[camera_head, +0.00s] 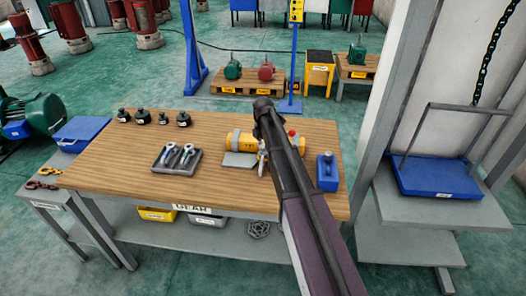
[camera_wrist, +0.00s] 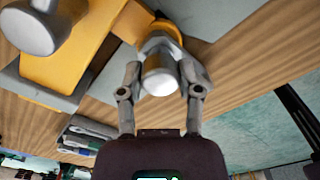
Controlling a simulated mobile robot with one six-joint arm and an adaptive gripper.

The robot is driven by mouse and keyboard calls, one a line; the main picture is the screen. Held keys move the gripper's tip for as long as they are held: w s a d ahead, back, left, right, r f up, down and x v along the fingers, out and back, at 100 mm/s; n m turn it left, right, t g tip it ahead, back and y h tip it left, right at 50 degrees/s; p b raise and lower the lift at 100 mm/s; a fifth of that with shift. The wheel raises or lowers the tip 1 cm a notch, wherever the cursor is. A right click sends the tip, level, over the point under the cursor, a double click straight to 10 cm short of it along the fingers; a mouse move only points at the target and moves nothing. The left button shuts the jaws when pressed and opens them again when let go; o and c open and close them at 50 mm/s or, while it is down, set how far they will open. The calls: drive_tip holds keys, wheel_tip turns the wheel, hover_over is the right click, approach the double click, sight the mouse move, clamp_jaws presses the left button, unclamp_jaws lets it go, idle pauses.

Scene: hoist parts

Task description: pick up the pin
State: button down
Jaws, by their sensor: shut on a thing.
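The pin (camera_wrist: 158,78) is a silver, round-ended piece between the two fingers of my gripper (camera_wrist: 162,84) in the wrist view. The fingers are shut on it, one on each side. Behind it is a yellow part on the wooden bench; I cannot tell whether the pin still touches it. In the head view my gripper (camera_head: 262,158) is low over the bench in front of the yellow hoist body (camera_head: 240,142). There the pin is mostly hidden by my gripper and arm.
The wooden bench (camera_head: 110,175) holds a dark tray (camera_head: 160,166) with silver hooked parts, several black weights (camera_head: 143,117) and a blue block (camera_head: 327,172). A second silver round piece (camera_wrist: 30,32) is at the wrist view's upper left. The bench's front left is clear.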

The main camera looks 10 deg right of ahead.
drive_tip(key=shift+r, duration=0.15)
wheel_tip(320, 180, up, 10)
drive_tip(key=p, duration=1)
